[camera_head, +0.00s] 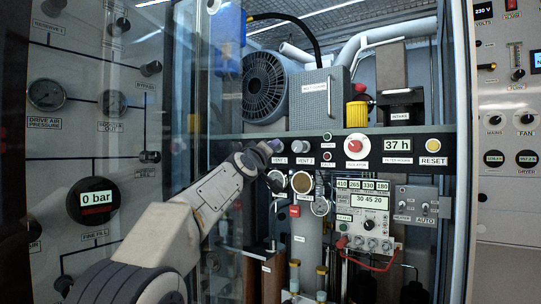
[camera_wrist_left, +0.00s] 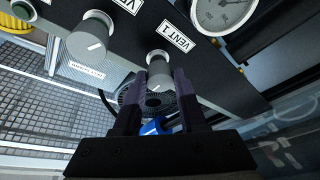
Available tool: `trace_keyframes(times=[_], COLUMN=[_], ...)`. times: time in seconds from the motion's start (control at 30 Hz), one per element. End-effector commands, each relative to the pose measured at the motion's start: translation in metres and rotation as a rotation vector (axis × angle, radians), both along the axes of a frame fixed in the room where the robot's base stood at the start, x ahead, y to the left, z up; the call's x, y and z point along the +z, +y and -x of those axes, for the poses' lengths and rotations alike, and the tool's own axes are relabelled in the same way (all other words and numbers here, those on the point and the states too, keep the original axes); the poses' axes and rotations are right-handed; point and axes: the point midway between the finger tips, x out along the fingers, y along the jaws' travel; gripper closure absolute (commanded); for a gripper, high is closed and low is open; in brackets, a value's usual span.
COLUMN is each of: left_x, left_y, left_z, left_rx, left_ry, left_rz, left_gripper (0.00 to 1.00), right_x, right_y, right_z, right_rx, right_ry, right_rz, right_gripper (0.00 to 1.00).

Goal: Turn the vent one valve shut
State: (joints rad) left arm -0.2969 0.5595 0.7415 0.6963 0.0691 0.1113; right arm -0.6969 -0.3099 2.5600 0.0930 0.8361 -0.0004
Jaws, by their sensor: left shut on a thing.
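The vent one valve is a grey round knob (camera_wrist_left: 159,66) beside its VENT 1 label on the dark panel strip (camera_head: 343,150). In the left wrist view the two dark fingers of my left gripper (camera_wrist_left: 156,84) are on either side of it, shut on it. In the head view my left gripper (camera_head: 267,150) reaches the strip's left end and mostly covers this knob. A short pale mark shows on the knob's face, partly between the fingers. The similar vent two knob (camera_wrist_left: 91,37) is beside it, and also shows in the head view (camera_head: 299,147). My right gripper is not in view.
Gauges (camera_head: 302,182) hang just below the vent knobs.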

Motion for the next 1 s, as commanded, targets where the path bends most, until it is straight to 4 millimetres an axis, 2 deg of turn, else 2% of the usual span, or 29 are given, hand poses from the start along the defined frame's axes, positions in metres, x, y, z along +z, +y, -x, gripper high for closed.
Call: trace_keyframes(times=[0.37,0.4,0.43,0.47,0.8,1.0], left_x=[-0.002,-0.002,-0.002,-0.002,-0.002,-0.009], left_y=[-0.001,-0.001,-0.001,-0.001,0.0,0.006], left_z=[0.0,0.0,0.0,0.0,0.001,0.017], left_rx=[-0.002,-0.002,-0.002,-0.002,-0.001,0.0], left_ry=[0.001,0.001,0.001,0.001,-0.001,-0.003], left_rz=[-0.008,-0.008,-0.008,-0.007,-0.005,-0.004], left_gripper=[1.0,0.48,0.36,0.3,0.3,0.3], right_x=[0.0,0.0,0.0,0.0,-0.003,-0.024], right_y=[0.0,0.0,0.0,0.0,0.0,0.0], right_z=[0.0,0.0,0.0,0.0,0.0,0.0], right_rx=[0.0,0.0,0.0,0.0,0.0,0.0], right_ry=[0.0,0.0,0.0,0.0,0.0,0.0], right_rz=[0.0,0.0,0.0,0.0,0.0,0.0], right_gripper=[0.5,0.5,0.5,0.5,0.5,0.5])
